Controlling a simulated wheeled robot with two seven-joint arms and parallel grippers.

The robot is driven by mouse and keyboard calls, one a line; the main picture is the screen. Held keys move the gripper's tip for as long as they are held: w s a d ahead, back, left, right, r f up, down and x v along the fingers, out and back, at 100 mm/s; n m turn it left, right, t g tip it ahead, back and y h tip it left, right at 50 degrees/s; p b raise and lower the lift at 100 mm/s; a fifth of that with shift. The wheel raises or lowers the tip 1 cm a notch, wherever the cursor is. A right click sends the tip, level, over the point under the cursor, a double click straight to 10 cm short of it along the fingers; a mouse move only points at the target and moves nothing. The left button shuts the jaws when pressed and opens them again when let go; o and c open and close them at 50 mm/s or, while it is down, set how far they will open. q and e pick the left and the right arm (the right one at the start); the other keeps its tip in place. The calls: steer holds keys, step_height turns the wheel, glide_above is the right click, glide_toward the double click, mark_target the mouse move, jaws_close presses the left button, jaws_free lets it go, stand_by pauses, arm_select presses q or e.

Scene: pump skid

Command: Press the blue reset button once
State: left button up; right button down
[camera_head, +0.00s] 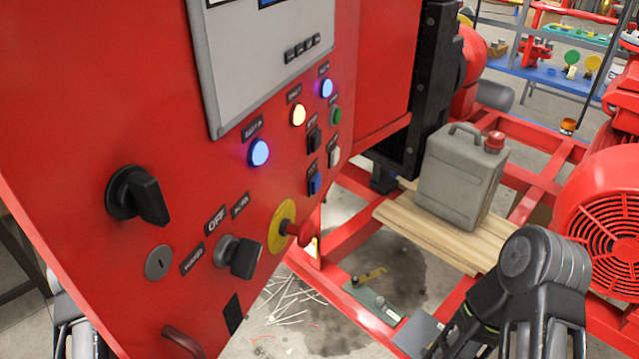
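The red control panel (180,80) fills the left half of the head view, tilted in the picture. A small blue push button (316,183) sits low near its right edge, below a black button (314,139) and beside a white one (334,157). Two round blue lit elements, one larger (258,152) and one higher (327,88), also show. The labels are too small to read, so I cannot confirm which is reset. Parts of my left arm show at the lower left behind the panel and my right arm at the lower right. Neither gripper's fingers show, and nothing touches the buttons.
A red motor (605,205) stands at right.

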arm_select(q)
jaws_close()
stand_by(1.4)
